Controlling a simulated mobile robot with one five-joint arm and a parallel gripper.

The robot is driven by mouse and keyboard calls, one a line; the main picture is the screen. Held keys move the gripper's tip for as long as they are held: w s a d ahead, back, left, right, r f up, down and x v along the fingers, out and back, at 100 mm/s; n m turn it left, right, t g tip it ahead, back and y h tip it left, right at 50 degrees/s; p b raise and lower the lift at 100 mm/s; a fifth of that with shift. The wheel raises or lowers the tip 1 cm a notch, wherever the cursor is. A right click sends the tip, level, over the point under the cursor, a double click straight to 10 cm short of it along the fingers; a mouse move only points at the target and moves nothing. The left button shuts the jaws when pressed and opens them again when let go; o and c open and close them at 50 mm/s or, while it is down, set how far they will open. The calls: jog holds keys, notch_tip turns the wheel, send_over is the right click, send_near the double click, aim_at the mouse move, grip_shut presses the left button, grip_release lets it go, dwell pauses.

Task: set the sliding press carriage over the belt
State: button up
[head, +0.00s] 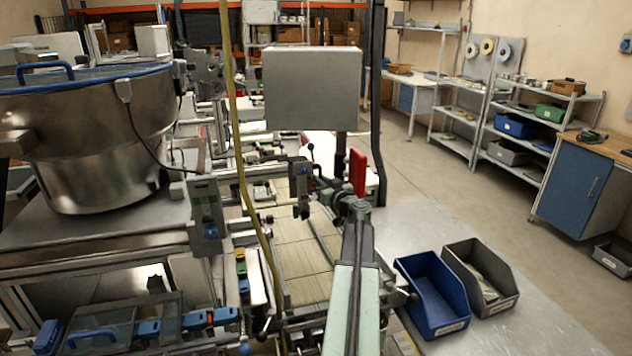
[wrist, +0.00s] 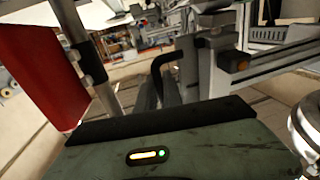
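A pale slatted belt (head: 300,262) runs away from me in the middle of the head view. A horizontal metal rail (head: 250,173) crosses above it. A small grey-green unit (head: 301,190) hangs at the rail's right end, over the belt; it looks like the press carriage, but I cannot be sure. My gripper (head: 322,188) is close to its right side. In the wrist view, a black curved handle (wrist: 160,66) stands just beyond my gripper body, beside grey metal parts (wrist: 210,66). My fingertips are hard to separate from these parts, so I cannot tell whether they hold the handle.
A red panel (head: 358,172) on a post is close behind my wrist. A large grey box (head: 312,88) stands above. A steel bowl (head: 85,130) is at left. A blue bin (head: 432,293) and a grey bin (head: 482,275) sit on the right bench.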

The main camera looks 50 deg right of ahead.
jog(key=shift+o, duration=0.8)
jog(key=shift+s+d+f, duration=0.1)
jog(key=shift+s+d, duration=0.15)
jog(key=shift+d, duration=0.15)
jog(key=shift+a, duration=0.1)
jog(key=shift+w+a, duration=0.1)
jog(key=shift+w, duration=0.1)
jog(key=v, duration=0.7)
jog(key=shift+s, duration=0.4)
jog(key=shift+a, duration=0.2)
